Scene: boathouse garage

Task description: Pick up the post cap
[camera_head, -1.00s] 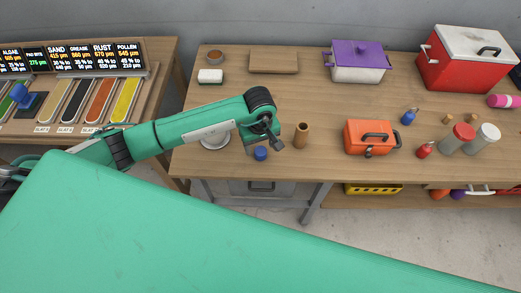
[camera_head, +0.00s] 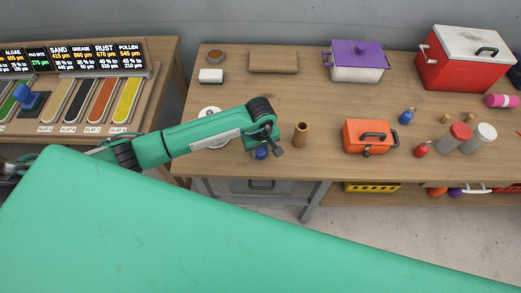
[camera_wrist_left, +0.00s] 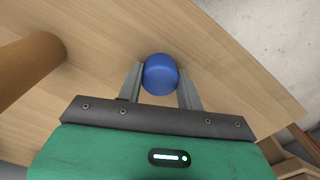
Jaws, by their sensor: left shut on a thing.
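The post cap, a small blue rounded piece (camera_head: 260,153), is at the front left of the wooden workbench, partly covered by my gripper in the head view. In the left wrist view the blue cap (camera_wrist_left: 160,74) sits between the two grey fingers. My left gripper (camera_wrist_left: 160,92) is shut on it, with one finger on each side. In the head view my left gripper (camera_head: 266,149) is low over the bench near its front edge. I cannot tell whether the cap touches the bench. My right gripper is not in view.
A brown wooden cylinder (camera_head: 300,134) stands just right of the gripper. An orange toolbox (camera_head: 369,136) is farther right. A white round dish (camera_head: 210,112) is partly behind my left arm. The bench's front edge (camera_head: 330,178) is close. The bench middle (camera_head: 275,88) is clear.

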